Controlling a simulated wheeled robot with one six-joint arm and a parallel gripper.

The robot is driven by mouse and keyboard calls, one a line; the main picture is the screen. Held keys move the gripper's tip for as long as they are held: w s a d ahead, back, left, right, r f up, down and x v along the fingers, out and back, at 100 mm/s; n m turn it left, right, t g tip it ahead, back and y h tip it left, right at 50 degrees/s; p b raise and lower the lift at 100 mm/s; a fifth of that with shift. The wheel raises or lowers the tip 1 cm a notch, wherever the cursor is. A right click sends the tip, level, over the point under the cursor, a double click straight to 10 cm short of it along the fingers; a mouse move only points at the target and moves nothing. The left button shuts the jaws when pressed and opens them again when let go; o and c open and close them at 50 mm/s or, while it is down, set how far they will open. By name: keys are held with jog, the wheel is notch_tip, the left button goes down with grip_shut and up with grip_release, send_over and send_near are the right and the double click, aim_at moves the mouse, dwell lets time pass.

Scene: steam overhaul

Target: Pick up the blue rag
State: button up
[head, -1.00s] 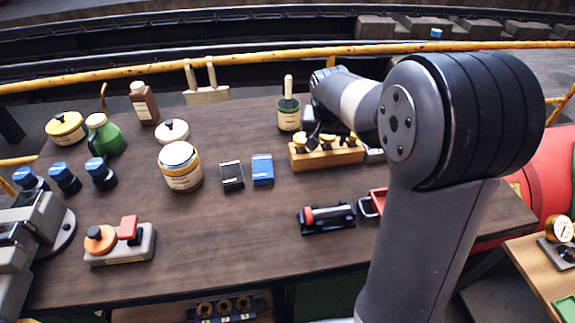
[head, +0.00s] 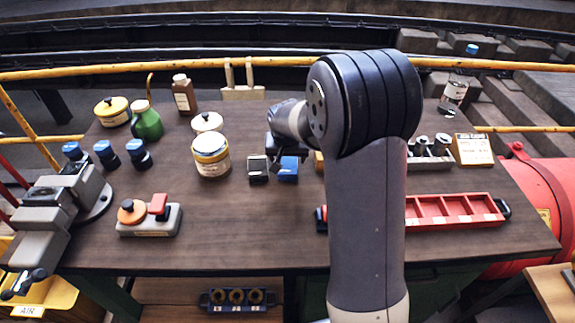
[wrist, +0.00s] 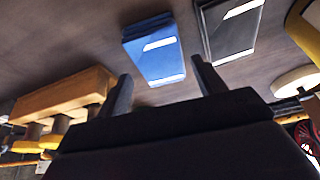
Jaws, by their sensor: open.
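The blue rag (head: 288,169) is a small flat folded block on the brown workbench, just right of a similar black one (head: 258,168). In the wrist view the blue rag (wrist: 155,50) lies beyond my fingers, with a pale label on it. My gripper (head: 285,150) is at the far side of the rag in the head view and partly covers it. In the wrist view my gripper (wrist: 160,72) is open and empty, its two fingers apart, with the rag roughly between their directions. I cannot tell the exact height above the bench.
A cream jar (head: 211,156) stands left of the black block. A wooden block (wrist: 65,97) with fittings is close to my left finger in the wrist view. A red tray (head: 455,210) lies at the right. The bench front centre is mostly clear.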

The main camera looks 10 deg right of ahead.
aim_at(288, 163)
jog(key=x, duration=0.3)
jog(key=shift+f, duration=0.15)
jog(key=shift+f, duration=0.15)
dwell(0.4)
jog(key=c, duration=0.8)
